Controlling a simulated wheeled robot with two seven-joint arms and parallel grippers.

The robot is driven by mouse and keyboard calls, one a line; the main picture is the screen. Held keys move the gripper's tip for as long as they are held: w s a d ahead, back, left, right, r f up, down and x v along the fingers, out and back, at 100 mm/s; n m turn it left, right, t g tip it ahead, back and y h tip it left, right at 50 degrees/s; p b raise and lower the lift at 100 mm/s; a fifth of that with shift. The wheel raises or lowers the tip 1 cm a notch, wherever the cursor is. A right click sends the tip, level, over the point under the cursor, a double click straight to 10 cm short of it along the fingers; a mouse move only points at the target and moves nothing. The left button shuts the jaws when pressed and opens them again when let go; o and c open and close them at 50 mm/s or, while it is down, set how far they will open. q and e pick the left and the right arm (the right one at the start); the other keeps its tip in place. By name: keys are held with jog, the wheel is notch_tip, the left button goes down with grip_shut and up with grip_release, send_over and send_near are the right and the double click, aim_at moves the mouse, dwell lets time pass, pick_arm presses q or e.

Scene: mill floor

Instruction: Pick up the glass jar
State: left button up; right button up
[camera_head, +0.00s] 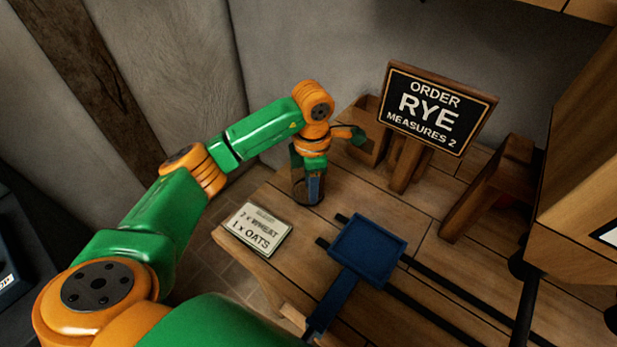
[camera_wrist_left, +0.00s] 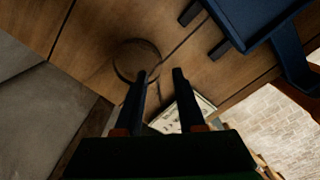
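The glass jar shows as a dark, see-through round shape in the left wrist view (camera_wrist_left: 132,60), on the wooden bench. In the head view the jar (camera_head: 299,190) stands near the bench's far left edge, partly hidden by my left gripper (camera_head: 309,188). The gripper points down at it. In the left wrist view the two dark fingers of my left gripper (camera_wrist_left: 161,73) are apart. One fingertip overlaps the jar's round outline, and nothing is clamped between them. Whether a finger touches the jar I cannot tell. My right gripper is not in view.
A card reading wheat and oats (camera_head: 256,229) lies at the bench's left edge. A blue tray with a handle (camera_head: 367,250) is to the right. A wooden box (camera_head: 364,150) and the rye order sign (camera_head: 435,108) stand behind. Dark rails cross the bench at right.

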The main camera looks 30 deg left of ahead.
pick_arm(q)
jog(key=shift+f, duration=0.25)
grip_shut()
dwell(1.3)
